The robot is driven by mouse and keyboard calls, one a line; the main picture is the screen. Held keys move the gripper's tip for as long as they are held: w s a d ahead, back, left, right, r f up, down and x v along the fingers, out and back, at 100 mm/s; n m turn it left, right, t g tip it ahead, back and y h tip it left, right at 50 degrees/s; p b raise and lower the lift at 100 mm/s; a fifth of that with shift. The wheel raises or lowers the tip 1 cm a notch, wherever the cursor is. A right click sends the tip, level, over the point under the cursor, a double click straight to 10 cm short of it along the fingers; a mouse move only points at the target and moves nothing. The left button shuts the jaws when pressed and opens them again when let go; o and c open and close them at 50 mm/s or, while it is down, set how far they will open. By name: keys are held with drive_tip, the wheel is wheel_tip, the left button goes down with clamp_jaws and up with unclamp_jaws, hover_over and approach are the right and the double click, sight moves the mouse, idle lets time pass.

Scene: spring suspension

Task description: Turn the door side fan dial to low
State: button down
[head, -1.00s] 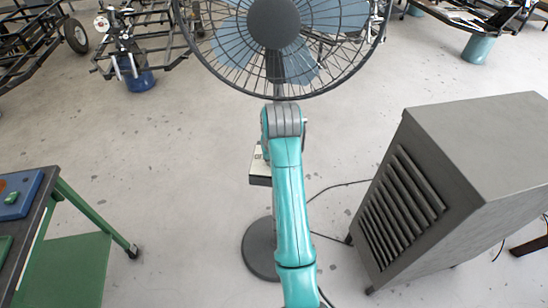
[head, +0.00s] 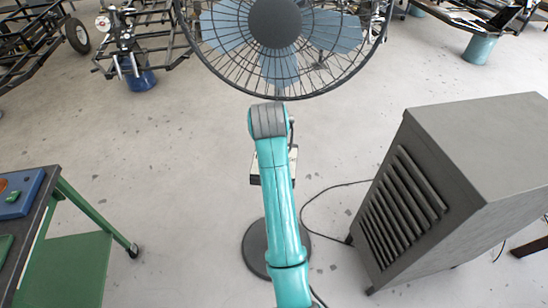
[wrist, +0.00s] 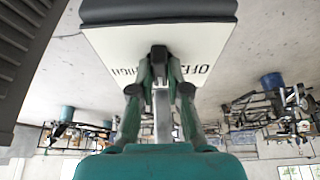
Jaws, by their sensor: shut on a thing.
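The fan (head: 275,22) stands upright on a round dark base (head: 256,250). Its white-faced control box (head: 292,160) on the pole is mostly hidden behind my arm in the head view. In the wrist view the white panel (wrist: 112,45) appears upside down, with HIGH at left and OFF at right. No LOW label shows. A dark dial (wrist: 158,50) sits at the middle of the panel. My gripper (wrist: 159,66) is shut on this dial from both sides. In the head view the gripper is hidden behind my arm.
A grey louvred cabinet (head: 480,150) stands to the right, with a dark cable (head: 318,205) on the floor beside it. A green-legged table (head: 68,215) is at left. Vehicle frames stand at the back. The floor between is clear.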

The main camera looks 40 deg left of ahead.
drive_tip(key=c, duration=1.1)
unclamp_jaws()
drive_tip(key=shift+c, duration=0.2)
drive_tip(key=v, duration=0.7)
drive_tip(key=shift+r, duration=0.2)
